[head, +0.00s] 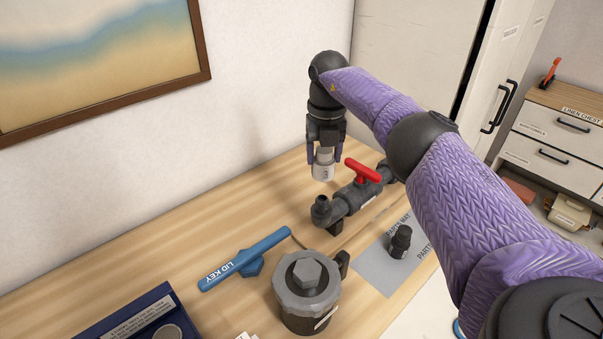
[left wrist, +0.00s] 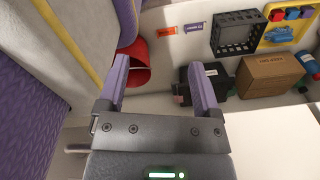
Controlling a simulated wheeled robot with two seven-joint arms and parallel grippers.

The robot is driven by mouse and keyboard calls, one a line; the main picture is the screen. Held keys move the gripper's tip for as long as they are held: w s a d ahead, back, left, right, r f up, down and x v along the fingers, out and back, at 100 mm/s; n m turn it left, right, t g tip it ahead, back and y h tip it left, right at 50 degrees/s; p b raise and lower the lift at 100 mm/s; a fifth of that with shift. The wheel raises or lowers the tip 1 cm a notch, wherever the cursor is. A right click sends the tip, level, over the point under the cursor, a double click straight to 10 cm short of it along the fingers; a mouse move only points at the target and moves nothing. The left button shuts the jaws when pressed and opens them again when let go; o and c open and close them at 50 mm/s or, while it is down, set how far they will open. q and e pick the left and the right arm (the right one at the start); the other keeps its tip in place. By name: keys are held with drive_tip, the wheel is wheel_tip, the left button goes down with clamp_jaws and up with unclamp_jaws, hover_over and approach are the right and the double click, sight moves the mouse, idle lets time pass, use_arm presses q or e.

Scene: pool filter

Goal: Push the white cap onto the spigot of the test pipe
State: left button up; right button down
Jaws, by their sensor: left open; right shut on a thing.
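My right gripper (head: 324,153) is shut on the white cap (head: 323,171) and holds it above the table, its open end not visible. The test pipe (head: 347,203) is a dark grey pipe with a red valve handle (head: 363,171). Its upright spigot (head: 321,206) stands at the near left end, below the cap. The cap and the spigot are apart in the head view. My left gripper (left wrist: 158,92) is open and empty in the left wrist view, away from the pipe.
A lidded filter housing (head: 307,291), a blue lid key (head: 245,260) and a grey parts mat (head: 388,268) with a black fitting (head: 400,241) lie in front of the pipe. A dark blue case (head: 140,318) is at the near left. Bare table (head: 262,220) lies left of the pipe.

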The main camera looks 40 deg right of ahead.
drive_tip(key=shift+w+r, duration=0.1)
drive_tip(key=shift+r, duration=0.05)
drive_tip(key=shift+s+d, duration=0.15)
drive_tip(key=shift+s, duration=0.05)
drive_tip(key=shift+r+p, duration=0.1)
drive_tip(key=shift+p, duration=0.35)
wheel_tip(320, 180, down, 6)
drive_tip(key=b, duration=0.3)
use_arm(q)
wheel_tip(320, 180, down, 2)
drive_tip(key=shift+a, duration=0.1)
drive_tip(key=shift+d, duration=0.25)
drive_tip(key=shift+d+r, duration=0.15)
drive_tip(key=shift+d, duration=0.05)
drive_tip(key=shift+a, duration=0.1)
use_arm(e)
drive_tip(key=shift+r, duration=0.1)
